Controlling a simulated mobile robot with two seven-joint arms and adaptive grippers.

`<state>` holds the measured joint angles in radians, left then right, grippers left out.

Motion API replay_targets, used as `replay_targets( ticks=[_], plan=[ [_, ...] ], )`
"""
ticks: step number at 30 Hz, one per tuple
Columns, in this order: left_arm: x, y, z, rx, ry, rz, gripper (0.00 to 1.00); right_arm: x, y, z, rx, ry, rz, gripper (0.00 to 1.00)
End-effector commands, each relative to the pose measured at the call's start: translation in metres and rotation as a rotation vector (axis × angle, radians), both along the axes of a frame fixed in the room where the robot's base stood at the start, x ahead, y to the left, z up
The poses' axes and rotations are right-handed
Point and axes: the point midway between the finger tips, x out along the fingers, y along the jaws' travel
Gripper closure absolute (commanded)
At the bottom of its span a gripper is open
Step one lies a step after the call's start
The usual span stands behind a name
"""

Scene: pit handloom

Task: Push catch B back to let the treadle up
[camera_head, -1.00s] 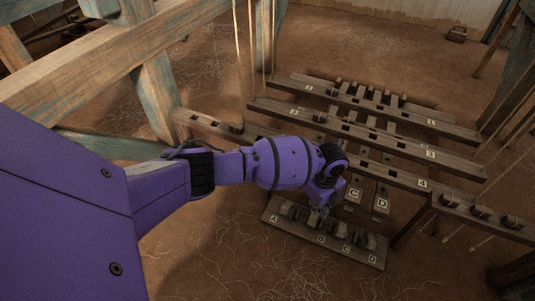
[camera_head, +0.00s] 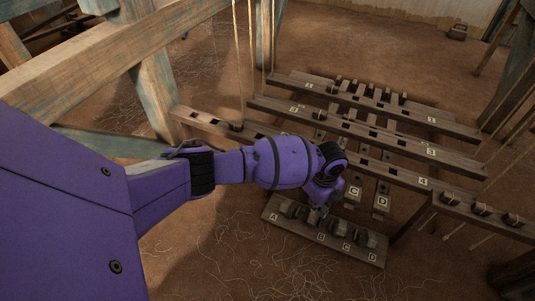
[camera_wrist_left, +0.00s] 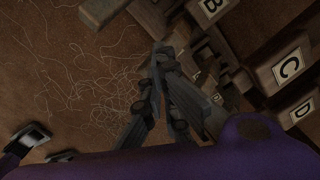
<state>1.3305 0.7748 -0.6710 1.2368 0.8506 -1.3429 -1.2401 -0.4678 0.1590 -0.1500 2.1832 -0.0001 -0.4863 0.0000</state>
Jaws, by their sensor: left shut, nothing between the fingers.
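The catch board (camera_head: 285,233) lies on the floor at lower centre in the head view, with labels A, B, C and D along its front. Catch B, behind label B (camera_head: 321,237), is mostly hidden by my left gripper (camera_head: 320,211). My left gripper points down at that place; its fingers are shut and empty. In the left wrist view its fingertips (camera_wrist_left: 160,48) meet close to dark wooden blocks, but I cannot tell whether they touch. Treadles C (camera_head: 354,192) and D (camera_head: 382,201) show behind the board. Label B of a treadle (camera_wrist_left: 212,6) shows in the wrist view. My right gripper is out of view.
Several long numbered wooden bars, among them bar 4 (camera_head: 400,177), cross behind the board. Cords (camera_head: 238,60) hang at the upper centre. A heavy timber frame (camera_head: 90,70) stands at the left. The earth floor (camera_head: 240,265) in front is clear except for loose threads.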

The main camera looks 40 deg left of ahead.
Motion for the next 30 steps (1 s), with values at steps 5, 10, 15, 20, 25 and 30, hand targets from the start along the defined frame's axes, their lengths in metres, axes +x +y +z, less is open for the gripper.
replay_targets(
  ticks=[5, 10, 15, 20, 25, 30],
  plan=[
    [0.002, -0.001, -0.006, -0.001, -0.004, -0.001, 1.0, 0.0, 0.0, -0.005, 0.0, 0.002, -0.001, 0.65],
    [0.002, -0.001, -0.013, -0.001, -0.004, -0.001, 1.0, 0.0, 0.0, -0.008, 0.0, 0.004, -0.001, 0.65],
    [0.002, -0.001, -0.015, -0.001, -0.004, -0.001, 1.0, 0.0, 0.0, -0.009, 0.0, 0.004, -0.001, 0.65],
    [0.001, -0.002, -0.017, -0.001, -0.003, -0.001, 1.0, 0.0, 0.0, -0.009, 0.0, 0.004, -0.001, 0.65],
    [-0.002, -0.002, -0.021, 0.0, -0.002, -0.001, 1.0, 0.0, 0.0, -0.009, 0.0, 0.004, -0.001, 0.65],
    [-0.005, -0.003, -0.026, 0.0, -0.002, -0.001, 1.0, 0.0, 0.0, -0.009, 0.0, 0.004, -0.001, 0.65]
  ],
)
